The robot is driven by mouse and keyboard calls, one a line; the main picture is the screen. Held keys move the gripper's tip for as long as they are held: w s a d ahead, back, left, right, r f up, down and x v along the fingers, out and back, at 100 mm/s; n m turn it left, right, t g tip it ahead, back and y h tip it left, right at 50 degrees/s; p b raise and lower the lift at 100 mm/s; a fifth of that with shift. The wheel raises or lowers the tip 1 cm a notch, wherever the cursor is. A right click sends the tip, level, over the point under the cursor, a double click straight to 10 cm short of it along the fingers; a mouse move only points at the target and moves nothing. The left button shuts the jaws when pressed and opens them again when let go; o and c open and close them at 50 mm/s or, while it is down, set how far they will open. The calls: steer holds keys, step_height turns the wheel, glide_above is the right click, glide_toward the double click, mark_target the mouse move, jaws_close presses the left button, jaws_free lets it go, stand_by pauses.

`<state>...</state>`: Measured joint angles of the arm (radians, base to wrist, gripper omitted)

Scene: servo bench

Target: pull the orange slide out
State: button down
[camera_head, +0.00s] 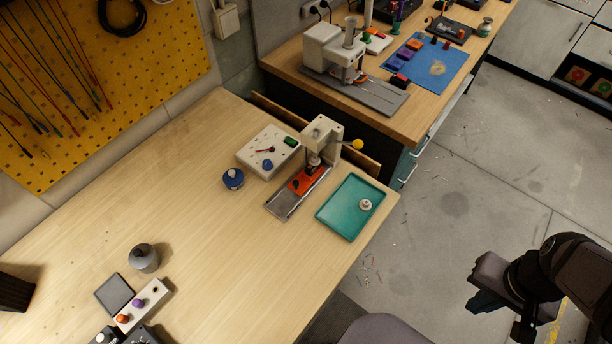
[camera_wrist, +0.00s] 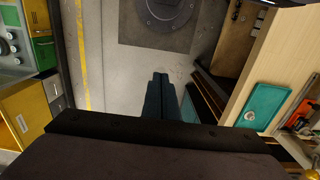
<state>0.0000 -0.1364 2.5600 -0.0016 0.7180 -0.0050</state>
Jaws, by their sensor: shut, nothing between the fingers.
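The orange slide (camera_head: 305,181) sits on a grey metal rail (camera_head: 287,205) under the head of a small white press (camera_head: 322,132) on the wooden bench. The rail's front part is bare, and the press head hides part of the slide. My gripper (camera_head: 474,303) is off to the right of the bench, over the grey floor, well away from the slide. In the wrist view its fingers (camera_wrist: 160,82) are together with nothing between them.
A teal tray (camera_head: 336,227) holding a small pale round part (camera_head: 365,204) lies right of the press. A white control box (camera_head: 266,154) and a blue knobbed part (camera_head: 233,178) are to its left. A lever with a yellow ball (camera_head: 357,144) juts right. The bench's front middle is clear.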

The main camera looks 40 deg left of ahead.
steer(key=c, duration=1.8)
jaws_free()
steer(key=shift+w, duration=0.1)
steer(key=shift+o, duration=0.4)
steer(key=w+a+n+b, duration=0.1)
steer(key=w+a+b, duration=0.1)
steer(key=w+a, duration=0.2)
steer(key=w+a+f+n+t+b, duration=0.1)
steer(key=w+a+n+b, duration=0.1)
steer(key=a, duration=0.5)
steer(key=shift+w+f+b, duration=0.3)
steer(key=shift+w+b, duration=0.3)
steer(key=shift+w, duration=0.65)
steer(key=n+t+y+b, duration=0.2)
steer(key=n+y+b, duration=0.1)
steer(key=n+b, duration=0.4)
glide_toward(295, 183)
steer(key=m+b, duration=0.1)
steer(key=shift+p+x, duration=0.9)
steer(key=shift+x, duration=3.05)
steer(key=shift+w+d, duration=0.1)
jaws_close()
